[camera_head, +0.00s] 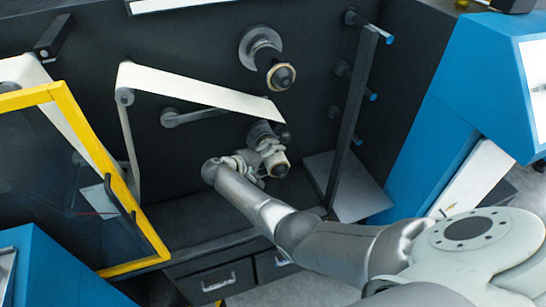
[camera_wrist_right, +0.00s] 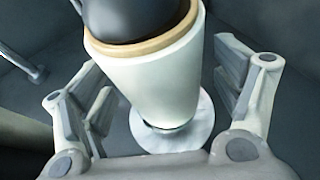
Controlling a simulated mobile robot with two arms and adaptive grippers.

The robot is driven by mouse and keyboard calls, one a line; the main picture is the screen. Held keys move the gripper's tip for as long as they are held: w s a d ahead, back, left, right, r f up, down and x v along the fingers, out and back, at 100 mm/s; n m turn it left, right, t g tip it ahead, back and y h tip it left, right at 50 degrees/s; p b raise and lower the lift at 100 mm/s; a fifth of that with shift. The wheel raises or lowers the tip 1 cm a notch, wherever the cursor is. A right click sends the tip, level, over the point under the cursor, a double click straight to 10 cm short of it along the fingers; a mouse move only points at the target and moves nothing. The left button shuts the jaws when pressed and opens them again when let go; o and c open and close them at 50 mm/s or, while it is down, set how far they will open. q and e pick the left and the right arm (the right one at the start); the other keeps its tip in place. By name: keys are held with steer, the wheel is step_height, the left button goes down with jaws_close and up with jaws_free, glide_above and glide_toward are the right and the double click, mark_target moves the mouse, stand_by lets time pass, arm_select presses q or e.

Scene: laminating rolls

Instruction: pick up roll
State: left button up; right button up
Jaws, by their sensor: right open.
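The roll (camera_wrist_right: 150,75) is a white cylinder with a tan rim and a dark core end. In the right wrist view it stands between the two open fingers of my right gripper (camera_wrist_right: 165,105), with a gap at least on the left side. In the head view the roll (camera_head: 277,163) sits on the lower spindle of the dark machine wall, partly hidden by my right gripper (camera_head: 266,158). A white round flange (camera_wrist_right: 178,128) shows behind the roll in the wrist view. My left gripper is not in view.
An upper spindle (camera_head: 280,75) sticks out above. A white web (camera_head: 190,90) runs down toward the lower spindle. A grey upright post (camera_head: 352,115) with side pegs stands to the right. A yellow-framed door (camera_head: 150,235) is at the left, drawers (camera_head: 215,283) below.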

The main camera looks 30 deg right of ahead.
steer(key=c, duration=1.2)
